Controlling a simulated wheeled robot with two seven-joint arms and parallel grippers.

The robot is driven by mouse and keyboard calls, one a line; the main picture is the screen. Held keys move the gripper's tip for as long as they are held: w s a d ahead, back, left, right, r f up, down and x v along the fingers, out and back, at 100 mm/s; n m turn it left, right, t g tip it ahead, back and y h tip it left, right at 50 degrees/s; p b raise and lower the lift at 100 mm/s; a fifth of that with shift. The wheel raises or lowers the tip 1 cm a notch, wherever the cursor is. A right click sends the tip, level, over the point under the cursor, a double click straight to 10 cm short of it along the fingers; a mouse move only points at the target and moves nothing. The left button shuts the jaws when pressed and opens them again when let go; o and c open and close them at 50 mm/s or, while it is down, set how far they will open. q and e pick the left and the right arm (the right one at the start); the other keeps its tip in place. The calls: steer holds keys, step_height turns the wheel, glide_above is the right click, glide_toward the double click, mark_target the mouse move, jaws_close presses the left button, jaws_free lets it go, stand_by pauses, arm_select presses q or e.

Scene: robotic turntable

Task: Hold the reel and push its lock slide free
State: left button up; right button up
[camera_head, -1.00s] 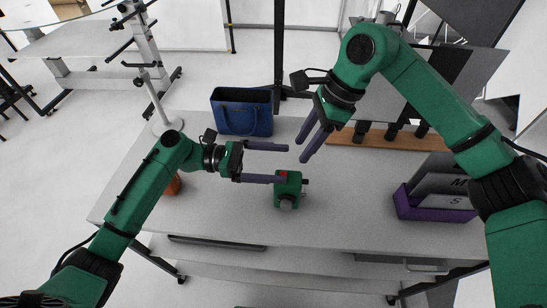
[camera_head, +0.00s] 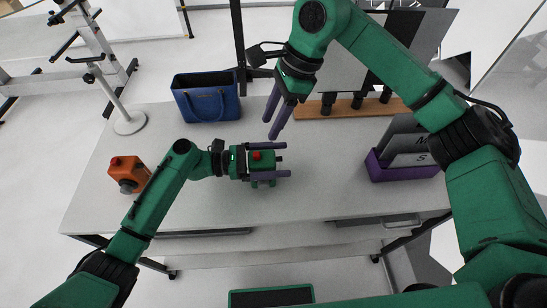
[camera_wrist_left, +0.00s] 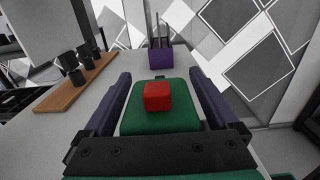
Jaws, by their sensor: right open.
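The reel is a green block (camera_head: 263,161) with a red slide (camera_head: 256,155) on its top and a dark stub on its right side. It stands on the table, left of the middle. My left gripper (camera_head: 286,159) has its two purple fingers along opposite sides of the reel. In the left wrist view the green body (camera_wrist_left: 160,118) nearly fills the space between the fingers, with the red slide (camera_wrist_left: 157,96) uncovered on top. I cannot tell whether the fingers press on the body. My right gripper (camera_head: 273,122) is open and empty, above and behind the reel.
An orange device (camera_head: 127,174) stands at the table's left. A blue bag (camera_head: 207,101) and a white stand base (camera_head: 129,123) are at the back left. A wooden rack (camera_head: 307,109) is at the back; a purple holder (camera_head: 391,171) with cards is right. The table between reel and holder is clear.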

arm_select(q)
steer(key=c, duration=1)
steer(key=shift+c, duration=1.4)
arm_select(e)
steer(key=shift+c, duration=1.2)
steer(key=c, duration=0.5)
steer(key=m, duration=0.4)
steer(key=shift+f, duration=0.15)
jaws_close()
steer(key=m+y, duration=0.1)
steer(key=m, duration=1)
steer(key=d+m+y, duration=0.1)
steer(key=m, duration=1)
steer(key=f+m+y, duration=0.1)
steer(key=m, duration=1.1)
steer(key=shift+s+d+t+y, duration=0.25)
steer(key=shift+s+t+y, duration=0.05)
steer(key=shift+y, duration=0.1)
